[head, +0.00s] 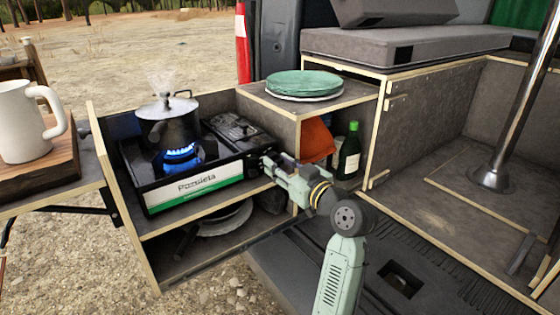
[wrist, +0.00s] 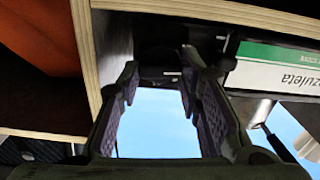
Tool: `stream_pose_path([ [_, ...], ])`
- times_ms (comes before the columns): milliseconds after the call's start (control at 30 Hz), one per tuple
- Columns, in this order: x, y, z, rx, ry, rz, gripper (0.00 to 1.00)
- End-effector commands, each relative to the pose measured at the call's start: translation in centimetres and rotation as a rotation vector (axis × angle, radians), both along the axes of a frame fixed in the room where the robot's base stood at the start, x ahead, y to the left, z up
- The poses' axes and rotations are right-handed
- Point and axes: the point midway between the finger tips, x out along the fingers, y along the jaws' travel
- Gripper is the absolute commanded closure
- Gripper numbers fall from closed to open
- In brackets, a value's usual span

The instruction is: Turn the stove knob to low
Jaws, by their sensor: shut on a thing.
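The camping stove (head: 195,188) sits in the pull-out kitchen box, with a white and green front strip. A blue flame (head: 181,155) burns under a steaming pot (head: 168,124) on its left burner. My gripper (head: 266,167) is at the right end of the stove's front. In the wrist view my two finger pads (wrist: 160,80) stand on either side of the dark stove knob (wrist: 160,72), which has a small white mark. The gripper is shut on the knob. In the head view my gripper hides the knob, and its exact angle is hard to tell.
A wooden divider (wrist: 108,55) stands close beside my gripper. Right of it are an orange cloth (head: 317,139) and a green bottle (head: 349,150). Green plates (head: 304,84) lie on the top shelf. A white mug (head: 22,120) stands on a board at left.

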Motion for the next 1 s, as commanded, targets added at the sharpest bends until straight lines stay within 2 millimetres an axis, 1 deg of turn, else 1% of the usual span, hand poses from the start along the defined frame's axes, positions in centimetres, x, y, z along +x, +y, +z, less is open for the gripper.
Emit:
stream_pose_path([
  [100, -0.01, -0.04, 0.26, 0.092, 0.068, 0.001, 0.96],
  [700, 0.13, -0.21, 0.21, 0.548, 0.401, 0.001, 0.96],
  [1000, 0.17, -0.30, 0.09, 0.725, 0.528, 0.000, 0.96],
])
